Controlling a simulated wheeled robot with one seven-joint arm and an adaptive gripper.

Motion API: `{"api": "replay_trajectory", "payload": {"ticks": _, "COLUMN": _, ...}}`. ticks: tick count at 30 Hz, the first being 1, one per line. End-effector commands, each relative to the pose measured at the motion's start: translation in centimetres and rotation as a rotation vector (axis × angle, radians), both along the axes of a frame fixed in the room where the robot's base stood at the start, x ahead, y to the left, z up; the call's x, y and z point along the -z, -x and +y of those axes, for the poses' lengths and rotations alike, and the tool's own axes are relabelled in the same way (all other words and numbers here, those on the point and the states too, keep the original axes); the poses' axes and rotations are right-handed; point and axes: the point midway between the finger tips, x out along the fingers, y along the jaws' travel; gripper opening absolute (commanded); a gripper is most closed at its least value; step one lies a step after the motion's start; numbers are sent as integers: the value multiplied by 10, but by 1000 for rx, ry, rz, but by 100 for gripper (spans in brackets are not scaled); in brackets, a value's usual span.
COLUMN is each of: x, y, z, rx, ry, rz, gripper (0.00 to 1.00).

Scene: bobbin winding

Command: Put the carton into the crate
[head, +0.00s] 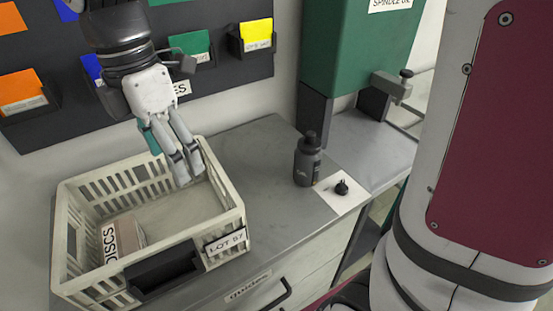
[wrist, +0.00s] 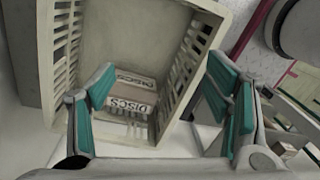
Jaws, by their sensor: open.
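The carton (head: 124,238) is a small brown box with a white label reading "DISCS". It lies inside the crate, in its front left part, and also shows in the wrist view (wrist: 134,92). The crate (head: 239,211) is a cream slatted box labelled "LOT 57", and its rim shows in the wrist view (wrist: 197,8). My gripper (head: 190,180) is over the crate's back right part, apart from the carton. Its teal-padded fingers are spread and empty in the wrist view (wrist: 160,110).
A dark bottle (head: 308,160) stands right of the crate, near a black knob (head: 342,187) on a white sheet. A green machine (head: 355,50) stands behind. Card holders line the wall board (head: 60,130). The grey worktop (head: 262,165) is clear between crate and bottle.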

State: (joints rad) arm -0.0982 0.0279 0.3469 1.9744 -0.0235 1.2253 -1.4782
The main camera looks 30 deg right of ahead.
Motion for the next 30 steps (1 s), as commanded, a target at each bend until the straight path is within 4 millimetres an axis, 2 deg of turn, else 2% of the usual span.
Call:
{"api": "replay_trajectory", "payload": {"ticks": 1, "x": -8, "y": 10, "z": -19, "rx": 154, "ry": 11, "rz": -51, "gripper": 71}}
{"api": "replay_trajectory", "payload": {"ticks": 6, "x": -23, "y": 45, "z": -72, "rx": 695, "ry": -6, "rz": -192, "gripper": 71}}
{"api": "replay_trajectory", "payload": {"ticks": 12, "x": -24, "y": 91, "z": -122, "rx": 1314, "ry": -119, "rz": -314, "gripper": 71}}
{"api": "replay_trajectory", "payload": {"ticks": 15, "x": -19, "y": 111, "z": -138, "rx": 1570, "ry": -193, "rz": -342, "gripper": 71}}
{"api": "replay_trajectory", "payload": {"ticks": 18, "x": -14, "y": 125, "z": -147, "rx": 1756, "ry": -258, "rz": -350, "gripper": 71}}
{"api": "replay_trajectory", "payload": {"ticks": 21, "x": -10, "y": 132, "z": -152, "rx": 1869, "ry": -298, "rz": -348, "gripper": 71}}
{"api": "replay_trajectory", "payload": {"ticks": 30, "x": -8, "y": 135, "z": -154, "rx": 1922, "ry": -317, "rz": -345, "gripper": 71}}
